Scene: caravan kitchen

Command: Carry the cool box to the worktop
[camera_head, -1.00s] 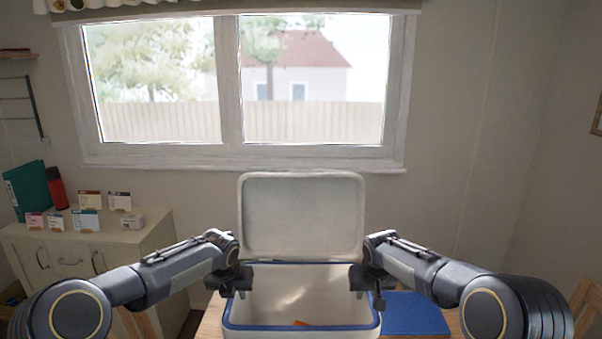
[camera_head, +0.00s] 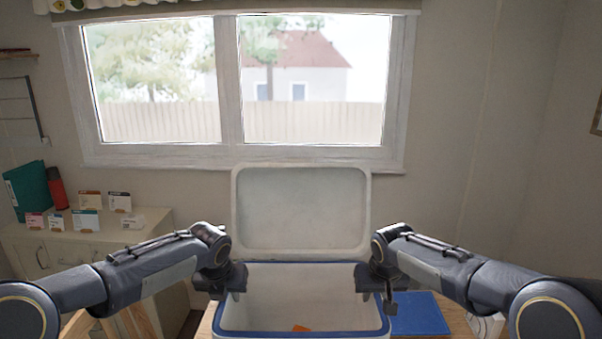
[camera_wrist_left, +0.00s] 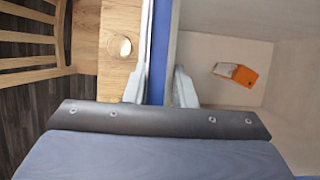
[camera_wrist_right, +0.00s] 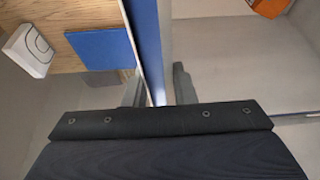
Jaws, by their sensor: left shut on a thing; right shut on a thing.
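The cool box (camera_head: 303,312) is white with a blue rim, and its lid (camera_head: 300,211) stands open at the back. An orange item lies inside on its floor. My left gripper (camera_head: 236,290) is shut on the box's left wall. In the left wrist view its fingers (camera_wrist_left: 159,88) straddle the blue rim. My right gripper (camera_head: 372,291) is shut on the right wall, and in the right wrist view its fingers (camera_wrist_right: 158,88) sit either side of that wall. The lower part of the box is cut off by the head view's bottom edge.
A wooden table surface shows beside the box, with a blue mat (camera_head: 420,314) and a white object (camera_head: 487,325) at its right. A wooden chair (camera_wrist_left: 28,38) stands left. A cabinet (camera_head: 85,247) with cards, a binder and a red flask is at the back left.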

